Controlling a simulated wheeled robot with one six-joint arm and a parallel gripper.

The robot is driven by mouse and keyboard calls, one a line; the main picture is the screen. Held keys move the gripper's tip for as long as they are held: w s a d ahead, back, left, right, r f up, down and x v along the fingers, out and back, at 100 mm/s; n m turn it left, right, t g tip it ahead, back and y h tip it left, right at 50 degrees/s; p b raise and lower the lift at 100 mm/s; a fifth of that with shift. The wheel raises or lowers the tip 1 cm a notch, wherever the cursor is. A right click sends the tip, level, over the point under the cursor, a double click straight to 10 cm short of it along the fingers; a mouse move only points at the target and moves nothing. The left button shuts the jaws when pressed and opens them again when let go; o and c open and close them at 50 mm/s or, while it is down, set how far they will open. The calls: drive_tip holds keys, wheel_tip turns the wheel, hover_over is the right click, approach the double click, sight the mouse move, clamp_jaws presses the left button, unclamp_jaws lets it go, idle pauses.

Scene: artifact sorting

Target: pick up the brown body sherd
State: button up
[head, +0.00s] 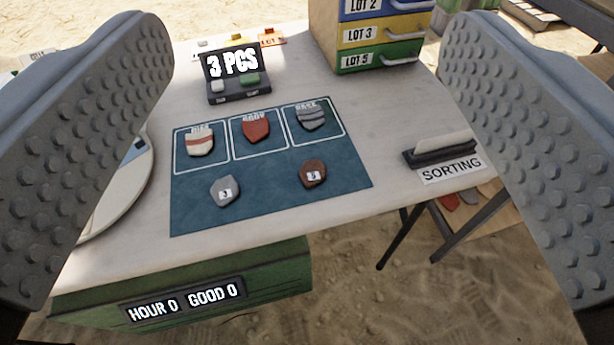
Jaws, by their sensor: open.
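The brown body sherd (313,173) lies flat at the lower right of the blue mat (265,193), with a small white number label on it. A grey sherd (225,190) with a similar label lies to its left. Above them, three outlined boxes hold a cream and red sherd (200,141), a red sherd (256,127) and a grey striped sherd (311,115). My gripper (308,130) is open and empty, its two studded fingers wide apart at the left and right of the picture. The mat lies beyond them in the gap, apart from both fingers.
A dark device (238,90) with a "3 PCS" display stands behind the mat. A drawer cabinet (378,58) stands at the back right. A dark holder (440,149) by the "SORTING" label is to the right. A round plate (127,192) is partly hidden at left.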

drive_tip(key=w+f+m+g, duration=0.3)
drive_tip(key=w+f+g, duration=0.1)
drive_tip(key=w, duration=0.3)
drive_tip(key=w+f+m+g, duration=0.2)
drive_tip(key=w+f+g, duration=0.2)
drive_tip(key=w, duration=0.3)
drive_tip(key=m+g, duration=0.6)
drive_tip(key=g, duration=0.3)
hover_over(312, 171)
drive_tip(key=f, duration=2)
drive_tip(key=shift+s+d+f, duration=0.2)
drive_tip(key=shift+s+f, duration=0.15)
drive_tip(key=shift+f, duration=0.05)
drive_tip(key=shift+w+a+f, duration=0.1)
drive_tip(key=shift+w+f, duration=0.1)
drive_tip(key=shift+f, duration=1.15)
drive_tip(key=shift+w+a+f, duration=0.1)
drive_tip(key=shift+w+f, duration=0.05)
drive_tip(key=shift+f, duration=1.2)
drive_tip(key=c, duration=1)
drive_tip(key=shift+c, duration=0.2)
drive_tip(key=shift+r, duration=0.15)
